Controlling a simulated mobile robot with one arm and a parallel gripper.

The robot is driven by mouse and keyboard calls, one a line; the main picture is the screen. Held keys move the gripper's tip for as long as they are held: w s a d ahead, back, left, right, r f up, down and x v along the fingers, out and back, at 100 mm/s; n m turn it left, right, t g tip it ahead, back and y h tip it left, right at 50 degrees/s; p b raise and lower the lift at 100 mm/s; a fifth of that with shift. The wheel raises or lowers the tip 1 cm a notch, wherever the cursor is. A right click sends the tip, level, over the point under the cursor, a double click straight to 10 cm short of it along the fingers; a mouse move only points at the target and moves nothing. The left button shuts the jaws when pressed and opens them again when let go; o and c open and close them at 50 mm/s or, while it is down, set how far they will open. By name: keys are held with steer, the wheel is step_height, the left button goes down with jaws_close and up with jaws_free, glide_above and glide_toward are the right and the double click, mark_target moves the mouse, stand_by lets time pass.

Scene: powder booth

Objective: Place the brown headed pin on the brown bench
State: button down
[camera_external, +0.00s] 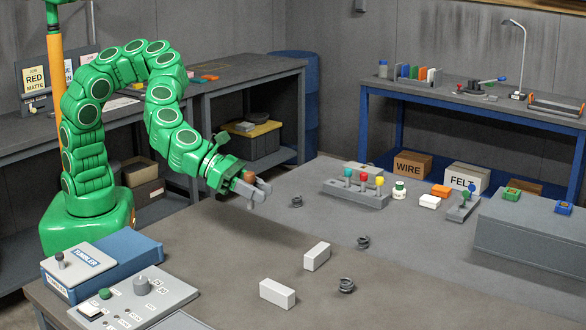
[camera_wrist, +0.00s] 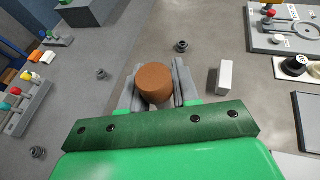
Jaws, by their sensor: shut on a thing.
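The brown headed pin (camera_external: 249,177) is held in my gripper (camera_external: 254,191), above the bench and clear of its surface. In the wrist view its round brown head (camera_wrist: 154,83) sits between the two grey fingers, which are shut on it.
Two white blocks (camera_external: 277,293) (camera_external: 317,256) and several dark springs (camera_external: 363,242) lie on the bench. A grey rack (camera_external: 343,193) holds green, red and yellow headed pins. Control boxes (camera_external: 150,298) stand at the near left. Bare bench lies between my gripper and the blocks.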

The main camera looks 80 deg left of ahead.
steer(key=w+a+r+y, duration=0.1)
steer(key=w+a, duration=0.5)
steer(key=a, duration=0.4)
steer(key=w+a+r+n, duration=0.1)
steer(key=w+a, duration=0.5)
steer(key=a, duration=0.3)
steer(key=w+a+r+y, duration=0.1)
steer(key=w+a, duration=0.5)
steer(key=a, duration=1.7)
step_height(320, 180, down, 13)
steer(key=s+n+t+y, duration=0.1)
steer(key=s+n+y, duration=0.2)
steer(key=n+y, duration=0.1)
steer(key=w+a+r+n+g+y, duration=0.1)
steer(key=w+a+r+n+y, duration=0.3)
steer(key=a+r+n+y, duration=0.15)
steer(key=s+a+f+n+g+y, duration=0.2)
steer(key=s+a+n+g+y, duration=0.35)
steer(key=s+n, duration=0.2)
steer(key=shift+m+y, duration=0.4)
steer(key=shift+w+a+f, duration=0.15)
steer(key=shift+w+f, duration=1.45)
steer(key=shift+w, duration=0.6)
steer(key=shift+w+a+f, duration=0.2)
steer(key=shift+w+f, duration=1.4)
steer(key=shift+w, duration=0.65)
steer(key=shift+w+a+f, duration=0.15)
steer(key=shift+w+f, duration=1.45)
steer(key=shift+w, duration=0.6)
steer(key=shift+f, duration=1.6)
